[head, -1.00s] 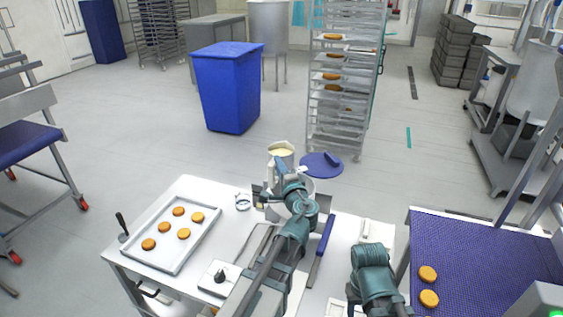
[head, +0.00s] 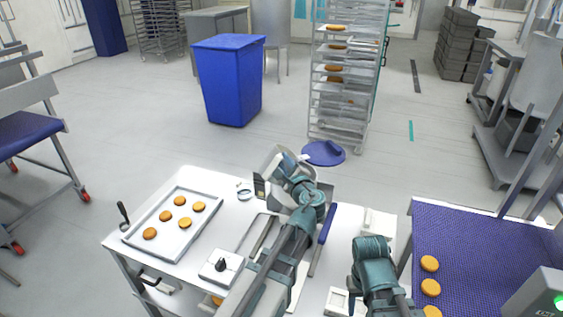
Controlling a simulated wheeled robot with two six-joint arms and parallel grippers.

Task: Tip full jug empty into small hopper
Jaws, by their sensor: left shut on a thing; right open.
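A pale jug (head: 274,160) is tilted beyond the far edge of the white table (head: 190,268). My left gripper (head: 281,180) is shut on the jug, and its wrist covers much of it. How much the jug still holds cannot be seen.
A tray of biscuits (head: 133,236) lies on the table's left side. A blue-handled tool (head: 325,228) lies beside my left arm. A round blue lid (head: 323,152) is just past the hopper area. A blue bin (head: 228,85) and rack (head: 340,90) stand behind; a blue belt (head: 480,245) is right.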

